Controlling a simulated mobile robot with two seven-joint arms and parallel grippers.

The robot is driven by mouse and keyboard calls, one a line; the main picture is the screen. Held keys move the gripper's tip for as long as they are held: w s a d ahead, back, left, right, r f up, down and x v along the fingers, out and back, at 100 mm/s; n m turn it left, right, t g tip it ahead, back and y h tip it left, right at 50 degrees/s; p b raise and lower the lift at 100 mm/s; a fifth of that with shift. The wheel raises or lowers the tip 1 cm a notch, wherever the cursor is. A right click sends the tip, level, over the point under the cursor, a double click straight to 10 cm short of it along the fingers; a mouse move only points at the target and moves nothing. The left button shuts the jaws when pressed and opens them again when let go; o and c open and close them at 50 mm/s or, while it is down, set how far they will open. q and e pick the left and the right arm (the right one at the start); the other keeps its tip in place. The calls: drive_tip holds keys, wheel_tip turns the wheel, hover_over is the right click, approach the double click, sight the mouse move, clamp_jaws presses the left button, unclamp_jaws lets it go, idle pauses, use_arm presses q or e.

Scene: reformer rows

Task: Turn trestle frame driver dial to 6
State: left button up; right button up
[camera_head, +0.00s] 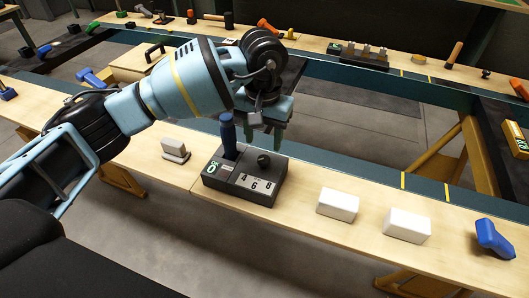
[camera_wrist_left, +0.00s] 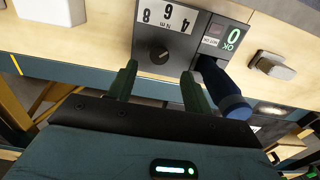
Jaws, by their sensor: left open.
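The driver station is a dark box (camera_head: 240,193) on the wooden bench. Its small round black dial (camera_head: 264,160) stands behind a white label reading 4, 6, 8. The dial also shows in the left wrist view (camera_wrist_left: 158,54), with the label upside down; I cannot tell which number it points to. A blue-handled driver (camera_head: 228,136) stands upright in the box, left of the dial. My left gripper (camera_head: 264,138) is open above and behind the box. In the wrist view its fingertips (camera_wrist_left: 158,72) lie either side of the dial's line, apart from it. My right gripper is not in view.
White blocks (camera_head: 338,204) (camera_head: 407,225) and a blue clamp-like tool (camera_head: 493,238) lie right of the box. A grey-white piece (camera_head: 175,150) lies to its left. A teal rail (camera_head: 400,180) runs behind the bench. The blue driver (camera_wrist_left: 225,90) stands close beside one finger.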

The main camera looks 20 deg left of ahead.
sight(264, 158)
use_arm(q)
drive_tip(key=shift+f, duration=3)
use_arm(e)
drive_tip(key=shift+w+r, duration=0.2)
use_arm(q)
drive_tip(key=c, duration=1)
drive_tip(key=shift+o, duration=0.2)
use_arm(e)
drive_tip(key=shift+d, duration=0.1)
